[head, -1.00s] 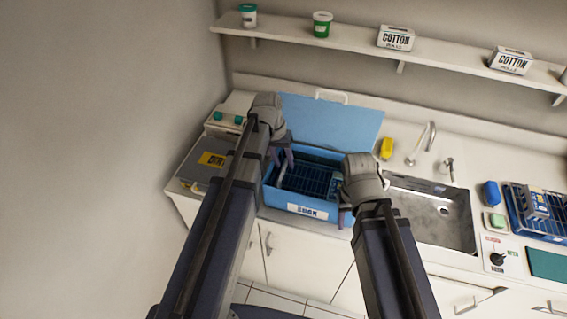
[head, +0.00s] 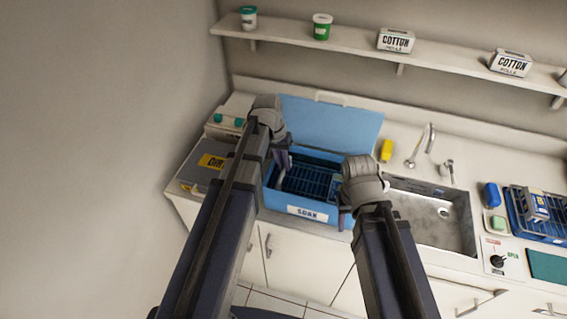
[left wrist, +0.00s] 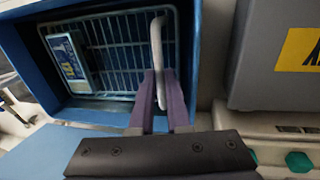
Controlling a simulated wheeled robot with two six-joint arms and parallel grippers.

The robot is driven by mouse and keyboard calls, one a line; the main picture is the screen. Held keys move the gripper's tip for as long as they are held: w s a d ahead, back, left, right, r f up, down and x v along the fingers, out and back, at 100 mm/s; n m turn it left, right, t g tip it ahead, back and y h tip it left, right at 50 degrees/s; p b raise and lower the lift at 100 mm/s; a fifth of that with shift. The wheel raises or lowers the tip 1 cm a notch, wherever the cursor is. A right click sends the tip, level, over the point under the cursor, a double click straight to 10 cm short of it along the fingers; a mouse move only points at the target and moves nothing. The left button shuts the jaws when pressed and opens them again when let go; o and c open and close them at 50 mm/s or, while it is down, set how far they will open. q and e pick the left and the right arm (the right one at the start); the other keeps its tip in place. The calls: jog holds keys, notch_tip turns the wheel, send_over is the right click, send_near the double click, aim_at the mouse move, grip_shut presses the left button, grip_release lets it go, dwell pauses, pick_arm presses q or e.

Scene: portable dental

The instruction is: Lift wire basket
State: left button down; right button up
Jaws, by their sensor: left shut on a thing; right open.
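The wire basket (head: 302,184) sits inside the blue box labelled "SOAK" (head: 338,206). In the left wrist view, the basket's wire grid (left wrist: 117,48) lies within the box's blue walls, with a blue-and-white pack (left wrist: 68,62) at one end. My left gripper (head: 284,166) reaches into the box's left side. In the left wrist view, its purple fingers (left wrist: 161,80) are shut on the basket's pale handle (left wrist: 157,42). My right gripper (head: 346,216) is open at the box's right side; its wrist hides most of its fingers and that end of the basket.
The box's blue lid (head: 335,125) stands open behind it. A grey case (head: 203,162) is on the left. A metal sink (head: 432,218) lies to the right, with a second blue rack (head: 545,226) beyond it. A shelf (head: 360,47) runs above.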

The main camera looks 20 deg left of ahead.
pick_arm(q)
jog(key=shift+r, duration=0.1)
dwell(0.7)
notch_tip(320, 180, up, 8)
jog(key=p, duration=0.8)
jog(key=c, duration=0.9)
grip_release()
jog(key=r+p, duration=0.2)
jog(key=a+r+p, duration=0.1)
jog(key=r+p, duration=0.4)
jog(key=shift+a+r+p, duration=0.25)
jog(key=shift+p, duration=0.05)
